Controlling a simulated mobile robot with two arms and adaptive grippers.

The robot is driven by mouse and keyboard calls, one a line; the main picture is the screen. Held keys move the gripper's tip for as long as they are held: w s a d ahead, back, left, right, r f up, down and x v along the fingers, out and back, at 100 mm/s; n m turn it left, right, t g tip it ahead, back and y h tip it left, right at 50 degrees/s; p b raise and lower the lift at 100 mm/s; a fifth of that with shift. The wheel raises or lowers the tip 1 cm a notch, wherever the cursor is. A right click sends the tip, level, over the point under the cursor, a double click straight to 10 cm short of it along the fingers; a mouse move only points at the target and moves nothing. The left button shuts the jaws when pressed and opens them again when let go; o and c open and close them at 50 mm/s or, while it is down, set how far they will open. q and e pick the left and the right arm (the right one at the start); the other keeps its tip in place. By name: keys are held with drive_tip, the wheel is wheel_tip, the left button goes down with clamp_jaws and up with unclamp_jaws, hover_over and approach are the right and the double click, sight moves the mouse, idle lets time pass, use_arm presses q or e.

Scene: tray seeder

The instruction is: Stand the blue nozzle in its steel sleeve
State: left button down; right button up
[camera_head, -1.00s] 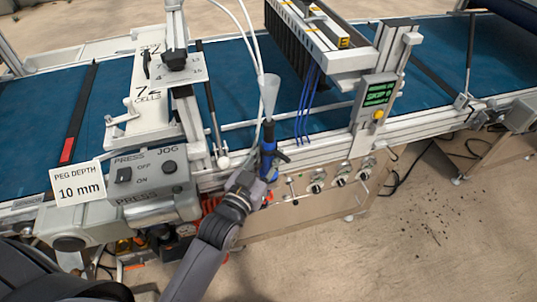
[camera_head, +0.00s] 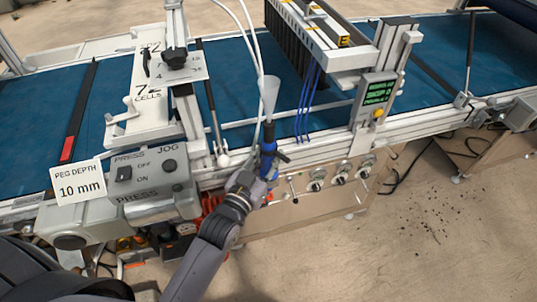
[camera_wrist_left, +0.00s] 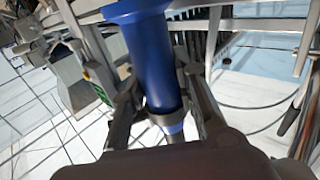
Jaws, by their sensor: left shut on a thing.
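The blue nozzle (camera_head: 268,134) stands roughly upright at the front rail of the conveyor, with a pale cone (camera_head: 269,93) above its blue body. My left gripper (camera_head: 268,165) is shut on it low on the body. In the left wrist view the blue body (camera_wrist_left: 152,58) runs down between the two fingers (camera_wrist_left: 160,105), with a grey ring around its lower part and a bit of blue below. I cannot make out the steel sleeve for certain, nor whether the nozzle's lower end is inside anything. My right gripper is not in view.
The grey press box (camera_head: 150,180) with switches stands left of the nozzle. The seeder head (camera_head: 325,45) and a green display (camera_head: 378,92) are to the right. Blue tubes (camera_head: 308,105) hang close by. Knobs (camera_head: 341,178) line the front panel. White hoses pass behind the nozzle.

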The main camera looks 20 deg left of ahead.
use_arm(q)
drive_tip(key=shift+f, duration=0.2)
drive_tip(key=c, duration=1.2)
unclamp_jaws()
